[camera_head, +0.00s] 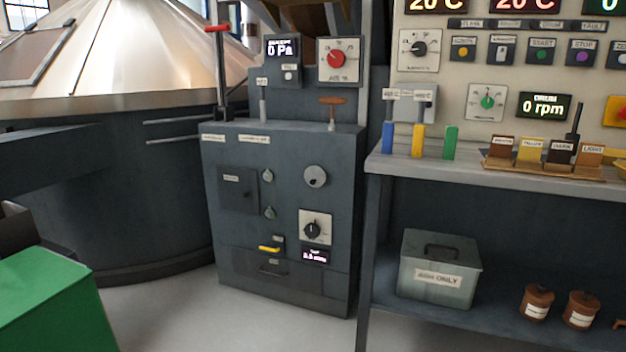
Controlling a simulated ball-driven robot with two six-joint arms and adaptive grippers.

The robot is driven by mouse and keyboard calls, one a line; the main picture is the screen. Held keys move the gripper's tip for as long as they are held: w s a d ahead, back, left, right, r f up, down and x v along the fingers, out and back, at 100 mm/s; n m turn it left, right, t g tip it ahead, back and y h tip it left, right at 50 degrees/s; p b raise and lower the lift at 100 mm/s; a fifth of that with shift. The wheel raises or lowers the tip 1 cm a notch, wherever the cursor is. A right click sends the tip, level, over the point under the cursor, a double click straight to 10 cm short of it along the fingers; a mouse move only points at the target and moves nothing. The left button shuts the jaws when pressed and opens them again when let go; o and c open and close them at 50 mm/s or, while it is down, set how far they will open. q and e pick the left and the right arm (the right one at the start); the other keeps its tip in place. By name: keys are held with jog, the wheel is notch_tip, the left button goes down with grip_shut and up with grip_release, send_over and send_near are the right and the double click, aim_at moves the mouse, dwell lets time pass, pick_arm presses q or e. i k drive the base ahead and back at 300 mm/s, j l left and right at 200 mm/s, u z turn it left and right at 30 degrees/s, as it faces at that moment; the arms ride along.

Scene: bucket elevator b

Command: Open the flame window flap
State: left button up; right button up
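A dark grey burner cabinet (285,140) stands in the middle of the head view. On the left of its front is a square dark panel (238,190) with a small label and a small knob. This panel looks like the flame window flap and lies flat against the cabinet front, apparently shut. The label is too small to read. Neither of my grippers shows in this view.
Right of the panel are small knobs (268,175), a round dial (316,177) and a yellow handle (269,249). A green block (50,300) is at lower left. Floor before the cabinet is clear.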

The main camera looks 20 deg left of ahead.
aim_at(314, 175)
jog(key=i+j+u, duration=0.25)
jog(key=i+j, duration=0.2)
jog(key=i+j+u, duration=0.25)
jog(key=i+j, duration=0.1)
jog(key=i, duration=0.1)
